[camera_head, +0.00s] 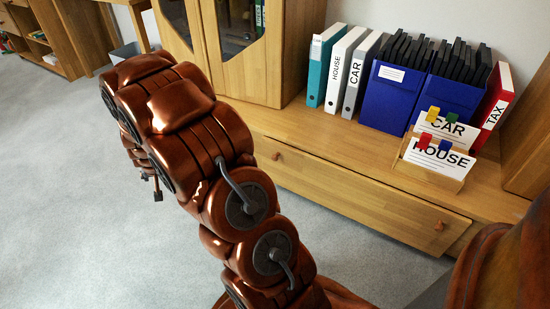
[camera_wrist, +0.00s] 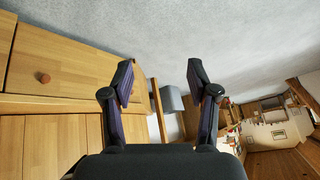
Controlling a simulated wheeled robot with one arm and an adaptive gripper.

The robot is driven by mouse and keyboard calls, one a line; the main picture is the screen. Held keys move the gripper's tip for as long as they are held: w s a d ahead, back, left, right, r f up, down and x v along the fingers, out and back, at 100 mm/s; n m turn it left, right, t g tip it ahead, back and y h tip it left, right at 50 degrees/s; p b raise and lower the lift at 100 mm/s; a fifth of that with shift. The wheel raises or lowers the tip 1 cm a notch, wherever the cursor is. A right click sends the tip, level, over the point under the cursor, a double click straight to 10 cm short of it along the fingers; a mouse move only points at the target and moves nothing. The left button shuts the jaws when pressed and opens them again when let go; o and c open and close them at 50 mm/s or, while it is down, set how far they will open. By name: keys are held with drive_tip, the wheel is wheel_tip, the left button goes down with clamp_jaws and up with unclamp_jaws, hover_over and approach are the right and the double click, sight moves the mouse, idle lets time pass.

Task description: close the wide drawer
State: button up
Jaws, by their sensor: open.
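The wide drawer (camera_head: 350,195) has a light wood front with two round brown knobs, low in the long cabinet in the head view. Its front seems to stand a little out from the cabinet at the right end, but how far is hard to tell. In the head view my arm largely hides the gripper.
On the cabinet top (camera_head: 300,125) stand binders (camera_head: 333,65), blue file boxes (camera_head: 395,98), a red binder (camera_head: 495,105) and a card holder (camera_head: 430,172). A cupboard with glass doors (camera_head: 240,60) rises at the left. Grey carpet (camera_head: 70,190) is clear in front.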

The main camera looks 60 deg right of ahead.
sight(273, 160)
drive_tip(key=d+f+m+h, duration=0.2)
drive_tip(key=d+f+h, duration=0.3)
drive_tip(key=d, duration=0.7)
drive_tip(key=d+f+m+h, duration=0.3)
drive_tip(key=d+f, duration=0.4)
drive_tip(key=d, duration=0.4)
drive_tip(key=s+d+f+g+h, duration=0.1)
drive_tip(key=s+d+f+h, duration=0.1)
drive_tip(key=s+d, duration=0.2)
drive_tip(key=s+d+f+m+g+h, duration=0.1)
drive_tip(key=s+d+f+g+h, duration=0.1)
drive_tip(key=s, duration=0.5)
drive_tip(key=s+d+f+m+g+h, duration=0.1)
drive_tip(key=s+d+f+g+h, duration=0.1)
drive_tip(key=s+d+h, duration=0.2)
drive_tip(key=shift+s+d+f, duration=0.1)
drive_tip(key=shift+s+d, duration=1.05)
drive_tip(key=shift+d, duration=0.15)
drive_tip(key=d+b, duration=0.1)
drive_tip(key=d, duration=0.4)
drive_tip(key=shift+w+f, duration=0.1)
drive_tip(key=shift+w+d+b, duration=0.1)
drive_tip(key=shift+d+b, duration=0.4)
drive_tip(key=shift+d, duration=0.5)
